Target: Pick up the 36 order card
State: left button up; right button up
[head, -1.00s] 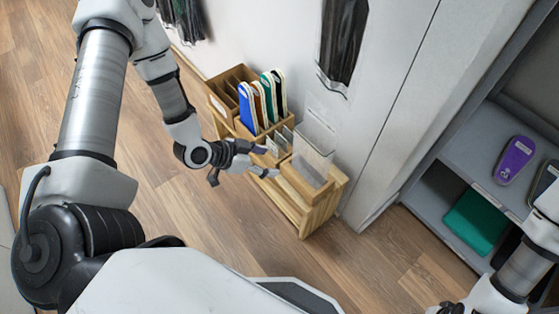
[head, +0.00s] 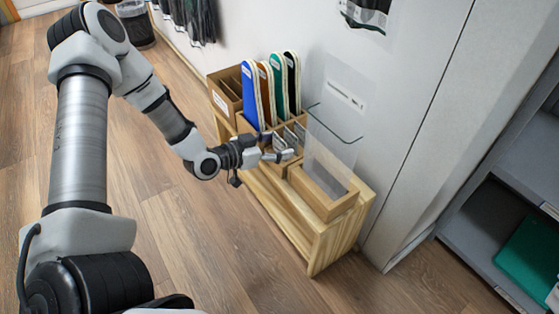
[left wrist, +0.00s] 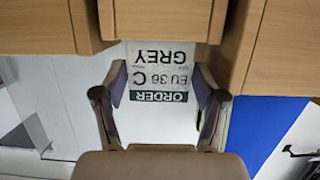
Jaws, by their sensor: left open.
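The 36 order card (left wrist: 160,72) shows upside down in the left wrist view, white with a dark ORDER band and the words EU 36 C GREY. My left gripper (left wrist: 160,95) is open, with one finger on each side of the card's band end; I cannot tell whether they touch it. In the head view my left gripper (head: 278,147) reaches the card slots on the wooden stand (head: 318,240). Small cards there are partly hidden by the fingers. My right gripper is out of view.
Blue (head: 251,95), brown, green and black insoles stand upright in the stand's rear holder. A clear panel (head: 334,125) rises beside an open wooden box (head: 325,195). A wall is close behind; a grey shelf (head: 470,235) stands at right.

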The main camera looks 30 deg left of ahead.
pick_arm(q)
jog(key=shift+w+d+f, duration=0.2)
jog(key=shift+w+f, duration=0.05)
jog(key=shift+w, duration=0.15)
jog(key=shift+r, duration=0.2)
jog(key=c, duration=0.4)
jog(key=shift+o, duration=0.2)
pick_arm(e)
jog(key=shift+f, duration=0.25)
